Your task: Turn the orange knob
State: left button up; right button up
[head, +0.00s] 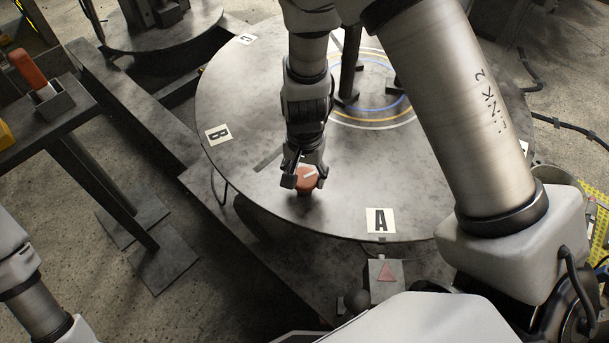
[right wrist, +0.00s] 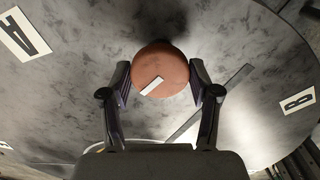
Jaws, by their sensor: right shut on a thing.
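The orange knob (head: 306,178) sits near the front edge of the round metal table (head: 235,100), between the labels A and B. It is round with a pale bar mark on its top, and it also shows in the right wrist view (right wrist: 160,72). My right gripper (head: 303,180) comes down on the knob from above. In the right wrist view its two fingers (right wrist: 160,82) press on opposite sides of the knob, so it is shut on it. My left arm shows at the lower left of the head view, but its gripper is out of the frame.
Label A (head: 380,221) is right of the knob, label B (head: 217,134) left, label C (head: 245,40) farther back. A dark stand rises mid-table inside coloured rings. A box with a red triangle (head: 386,271) is at the front. A side bench (head: 75,120) holds an orange-handled tool (head: 28,70).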

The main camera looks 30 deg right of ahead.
aim_at(304, 177)
jog(key=n, duration=0.1)
jog(key=n+b, duration=0.1)
jog(key=n, duration=0.1)
jog(key=shift+f+n, duration=0.2)
jog(key=shift+n, duration=0.1)
jog(key=shift+r+n+b, duration=0.1)
jog(key=shift+n+b, duration=0.4)
jog(key=shift+n, duration=1.1)
jog(key=o, duration=1.2)
jog(key=shift+c, duration=0.2)
notch_tip(304, 177, up, 12)
